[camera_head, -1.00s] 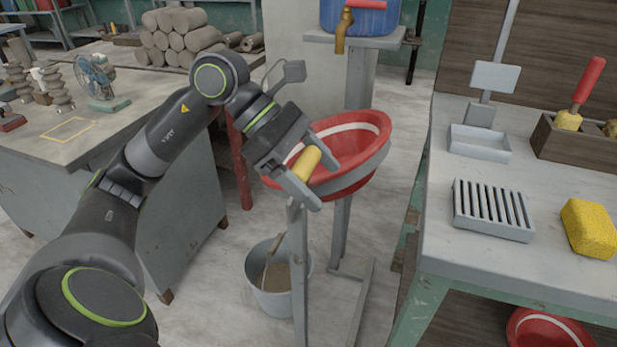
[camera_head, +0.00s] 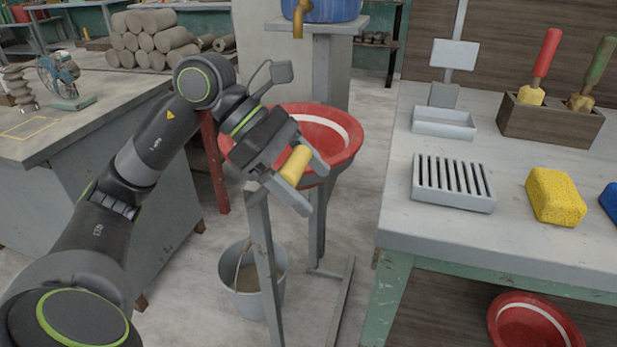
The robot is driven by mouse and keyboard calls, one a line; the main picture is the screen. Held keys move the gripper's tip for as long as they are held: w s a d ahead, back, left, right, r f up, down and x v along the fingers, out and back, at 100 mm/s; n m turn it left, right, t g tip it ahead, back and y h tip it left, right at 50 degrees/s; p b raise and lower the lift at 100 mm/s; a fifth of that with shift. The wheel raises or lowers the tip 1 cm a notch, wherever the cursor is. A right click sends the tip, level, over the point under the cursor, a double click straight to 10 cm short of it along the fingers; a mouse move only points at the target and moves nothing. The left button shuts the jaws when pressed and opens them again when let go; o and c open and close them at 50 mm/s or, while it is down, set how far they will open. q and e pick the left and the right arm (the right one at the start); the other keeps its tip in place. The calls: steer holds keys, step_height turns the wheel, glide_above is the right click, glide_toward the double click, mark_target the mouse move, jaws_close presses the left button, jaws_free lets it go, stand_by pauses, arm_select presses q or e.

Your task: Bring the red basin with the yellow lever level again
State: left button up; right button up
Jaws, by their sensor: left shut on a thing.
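The red basin (camera_head: 345,147) with a pale band inside hangs in a grey stand (camera_head: 262,250) under a tap. Its rim looks about level from here, though my gripper covers its front left part. The yellow lever (camera_head: 296,164) is at the basin's front. My left gripper (camera_head: 306,186) is shut on the yellow lever, with one finger on each side of it. My right gripper is not in view.
A grey bucket (camera_head: 240,292) stands on the floor below the basin. To the right is a bench (camera_head: 400,220) with a slatted dish (camera_head: 453,183) and a yellow sponge (camera_head: 555,197). A second red basin (camera_head: 530,328) lies under it. A brass tap (camera_head: 298,20) is above.

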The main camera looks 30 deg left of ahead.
arm_select(q)
steer(key=shift+s+f, duration=0.15)
steer(key=shift+s, duration=0.05)
steer(key=o, duration=1.1)
steer(key=shift+o, duration=0.6)
steer(key=shift+s+a, duration=0.2)
steer(key=shift+w+r, duration=0.1)
steer(key=shift+r, duration=0.1)
